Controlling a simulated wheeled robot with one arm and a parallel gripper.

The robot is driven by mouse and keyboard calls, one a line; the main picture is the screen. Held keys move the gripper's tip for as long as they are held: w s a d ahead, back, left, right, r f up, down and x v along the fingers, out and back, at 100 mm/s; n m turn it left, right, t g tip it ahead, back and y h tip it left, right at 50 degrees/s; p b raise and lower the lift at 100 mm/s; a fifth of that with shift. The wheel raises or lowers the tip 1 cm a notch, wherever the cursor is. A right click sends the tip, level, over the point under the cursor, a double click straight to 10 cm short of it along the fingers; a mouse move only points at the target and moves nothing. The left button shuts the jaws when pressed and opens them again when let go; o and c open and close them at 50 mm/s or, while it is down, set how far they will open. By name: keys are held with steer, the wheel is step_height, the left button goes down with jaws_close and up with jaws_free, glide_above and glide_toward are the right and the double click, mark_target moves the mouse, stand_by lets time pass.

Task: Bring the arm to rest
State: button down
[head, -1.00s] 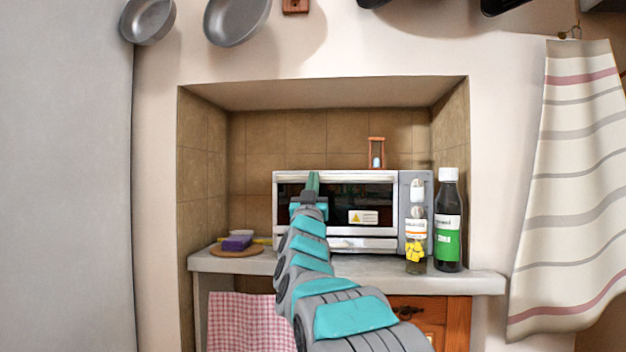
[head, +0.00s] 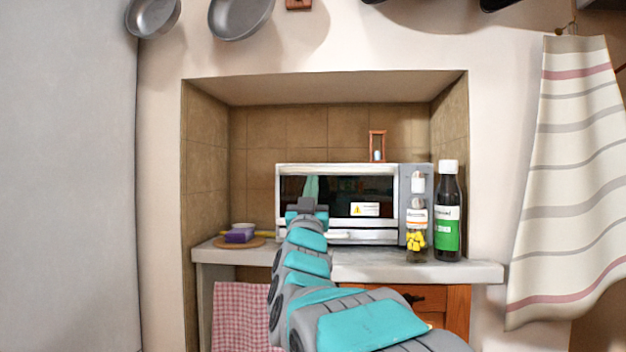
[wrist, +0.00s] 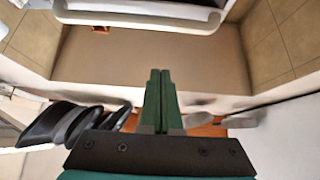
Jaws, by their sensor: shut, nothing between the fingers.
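My arm reaches forward from the bottom of the head view to the front of a white toaster oven (head: 336,169). Whether the gripper touches the oven cannot be told.
A dark bottle (head: 448,200) and a jar with yellow contents (head: 416,240) stand on the counter (head: 470,272) at right. A round board (head: 250,244) with a purple item lies at left. An hourglass (head: 377,147) stands on the oven. Pans (head: 240,15) hang above; a striped towel (head: 570,180) hangs at right.

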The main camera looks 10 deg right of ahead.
steer(key=s+a+f+n+g+y, duration=0.2)
steer(key=f+g+y, duration=0.1)
steer(key=f, duration=0.6)
steer(key=s+a+f+n+g+y, duration=0.1)
steer(key=f+n+g+y, duration=0.2)
steer(key=f, duration=0.5)
steer(key=s+a+f+g+y, duration=0.1)
steer(key=s+f+g, duration=0.4)
steer(key=f, duration=0.4)
steer(key=s+f+g+y, duration=0.2)
steer(key=s+f+g, duration=0.1)
steer(key=s+f, duration=0.55)
steer(key=s+d+f+g, duration=0.1)
steer(key=s+f+g, duration=0.3)
steer(key=s, duration=0.7)
steer(key=s+d+f+m+g, duration=0.1)
steer(key=s+f+g, duration=0.3)
steer(key=s, duration=0.8)
steer(key=s+d+f+g+h, duration=0.1)
steer(key=s+f+g, duration=0.3)
steer(key=s+f, duration=0.4)
steer(key=s, duration=0.3)
steer(key=shift+s+d, duration=0.15)
steer(key=shift+s, duration=0.05)
